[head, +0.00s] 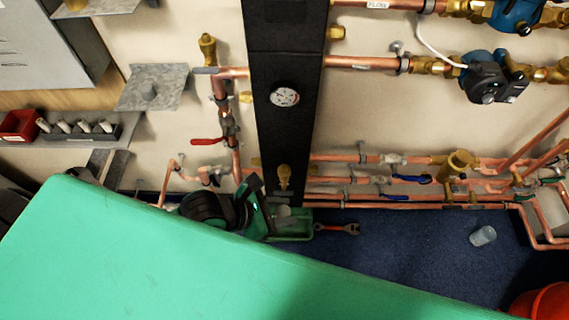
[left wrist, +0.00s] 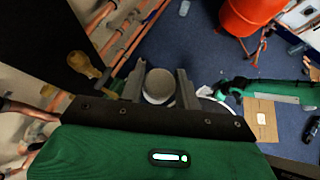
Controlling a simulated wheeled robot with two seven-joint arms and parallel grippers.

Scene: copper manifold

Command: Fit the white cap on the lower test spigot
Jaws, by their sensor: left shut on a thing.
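My left gripper (left wrist: 160,88) is shut on the white cap (left wrist: 158,84), which sits between its two grey fingers in the left wrist view. In the head view the left gripper (head: 278,211) is below the brass lower spigot (head: 284,175) on the black column, and the cap is hard to make out there. The spigot also shows in the left wrist view (left wrist: 84,65), left of the fingers and apart from the cap. My right gripper is not clearly seen in either view.
Copper pipes (head: 375,180) run along the wall right of the column (head: 287,60). A red-handled wrench (head: 338,229) and a clear cup (head: 483,236) lie on the blue floor (head: 400,250). A rack (head: 80,129) of several white-topped pieces is at left. An orange-red bucket (left wrist: 243,14) stands beyond.

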